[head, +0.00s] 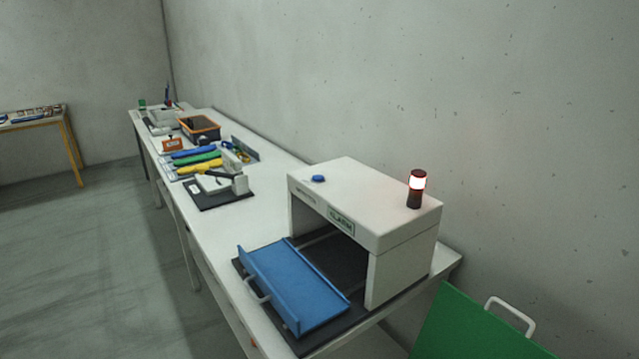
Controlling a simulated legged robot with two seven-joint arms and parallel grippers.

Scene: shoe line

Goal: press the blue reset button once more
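The blue reset button (318,178) sits on top of the white box-shaped machine (400,247), near its front left edge. A signal lamp (416,188) stands on the machine's right end, with a bright white-pink band between dark red parts. The machine's front is open, and a blue tray (292,287) with a grey handle sticks out of it over a dark mat. Neither of my grippers shows in the head view, and nothing touches the button.
The long white table (245,222) runs back along the wall. It holds a dark-based device (220,188), blue, green and yellow tools (200,160) and an orange-rimmed bin (200,127). A green panel with a white handle (475,325) is at lower right. The floor at left is clear.

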